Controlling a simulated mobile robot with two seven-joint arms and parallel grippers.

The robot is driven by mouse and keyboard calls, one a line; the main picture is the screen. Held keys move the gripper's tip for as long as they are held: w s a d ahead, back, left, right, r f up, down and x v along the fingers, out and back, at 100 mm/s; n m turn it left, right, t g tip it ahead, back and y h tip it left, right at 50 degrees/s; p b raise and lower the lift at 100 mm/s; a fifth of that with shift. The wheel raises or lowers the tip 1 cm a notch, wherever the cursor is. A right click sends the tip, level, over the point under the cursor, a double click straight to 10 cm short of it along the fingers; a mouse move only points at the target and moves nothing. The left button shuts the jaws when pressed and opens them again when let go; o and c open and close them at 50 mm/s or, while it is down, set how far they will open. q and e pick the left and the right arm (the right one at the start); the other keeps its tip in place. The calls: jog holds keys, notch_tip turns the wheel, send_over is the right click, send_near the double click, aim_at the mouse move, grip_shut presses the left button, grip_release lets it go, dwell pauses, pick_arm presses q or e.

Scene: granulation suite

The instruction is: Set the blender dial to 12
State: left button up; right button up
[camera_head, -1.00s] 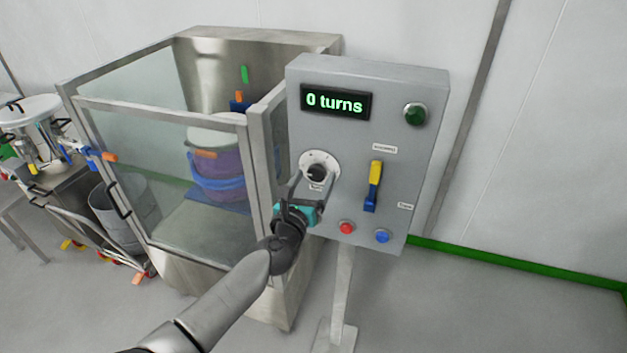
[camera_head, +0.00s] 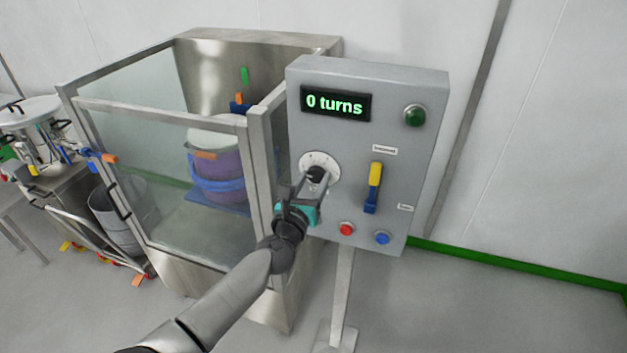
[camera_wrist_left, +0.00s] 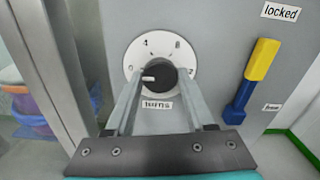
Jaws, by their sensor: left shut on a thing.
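The blender dial is a black knob on a round white scale plate (camera_head: 311,158) on the grey control panel (camera_head: 340,135). In the left wrist view the knob (camera_wrist_left: 158,76) has a pale pointer mark toward the left of the plate, and a "turns" label sits below. The display (camera_head: 336,103) reads "0 turns". My left gripper (camera_head: 314,175) is at the dial, its two fingers (camera_wrist_left: 153,88) on either side of the knob and shut on it. The fingers hide part of the knob's sides. My right gripper is not in view.
The panel also carries a yellow and blue lever (camera_head: 374,187) by a "locked" label (camera_wrist_left: 281,12), a green button (camera_head: 415,115), a red button (camera_head: 347,229) and a blue button (camera_head: 382,237). A glass-walled enclosure (camera_head: 170,180) holding a purple drum (camera_head: 217,170) stands close at left.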

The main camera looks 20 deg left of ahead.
pick_arm(q)
grip_shut()
